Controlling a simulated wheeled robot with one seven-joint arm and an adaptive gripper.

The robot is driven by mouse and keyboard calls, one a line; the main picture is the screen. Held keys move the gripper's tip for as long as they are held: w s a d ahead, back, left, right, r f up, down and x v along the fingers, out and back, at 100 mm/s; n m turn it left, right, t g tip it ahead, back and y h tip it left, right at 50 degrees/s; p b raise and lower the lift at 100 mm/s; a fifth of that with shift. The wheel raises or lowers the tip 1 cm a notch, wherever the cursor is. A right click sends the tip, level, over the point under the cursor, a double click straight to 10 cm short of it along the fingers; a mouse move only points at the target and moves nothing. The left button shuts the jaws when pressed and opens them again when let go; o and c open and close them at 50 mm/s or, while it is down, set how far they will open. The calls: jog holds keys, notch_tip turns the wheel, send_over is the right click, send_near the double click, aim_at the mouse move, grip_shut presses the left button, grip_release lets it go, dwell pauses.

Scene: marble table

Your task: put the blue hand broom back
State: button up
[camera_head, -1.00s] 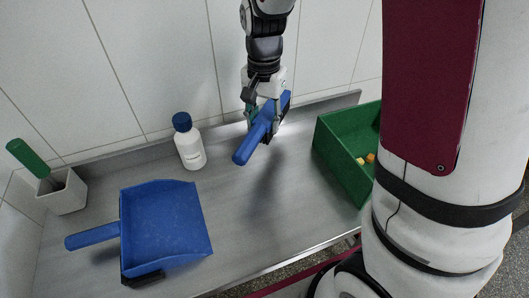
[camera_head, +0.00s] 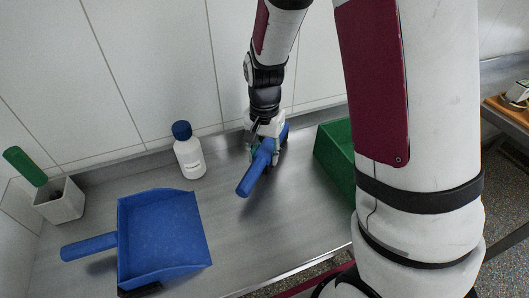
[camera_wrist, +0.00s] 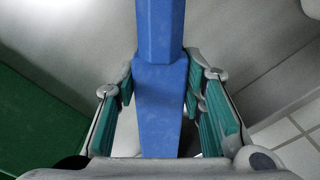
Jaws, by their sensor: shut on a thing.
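The blue hand broom (camera_head: 256,170) is held in my gripper (camera_head: 264,147), above the metal counter between the white bottle and the green bin. Its handle points toward the front left. In the wrist view the blue broom (camera_wrist: 159,95) runs lengthwise between the green finger pads of my gripper (camera_wrist: 160,95), which are shut on it. The broom's bristles are not clearly seen. A blue dustpan (camera_head: 163,236) lies on the counter at the front left, its handle pointing left.
A white bottle with a blue cap (camera_head: 189,155) stands left of my gripper. A white holder (camera_head: 60,202) with a green-handled tool (camera_head: 25,166) stands at far left. A green bin (camera_head: 337,153) is at right, partly hidden by my arm. The middle counter is clear.

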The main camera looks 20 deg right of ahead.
aim_at(268, 152)
jog(key=shift+f, duration=0.3)
jog(key=o, duration=1.2)
notch_tip(268, 152, up, 14)
jog(key=p, duration=0.2)
jog(key=s+r+n+t, duration=0.1)
jog(key=s+r+n, duration=0.3)
jog(key=s, duration=0.9)
jog(key=s+r+n+t, duration=0.2)
jog(key=s+r+n, duration=0.25)
jog(key=s, duration=0.75)
notch_tip(268, 152, up, 7)
jog(key=t+p, duration=0.1)
jog(key=p, duration=0.4)
jog(key=shift+s+p, duration=0.2)
jog(key=shift+p, duration=0.1)
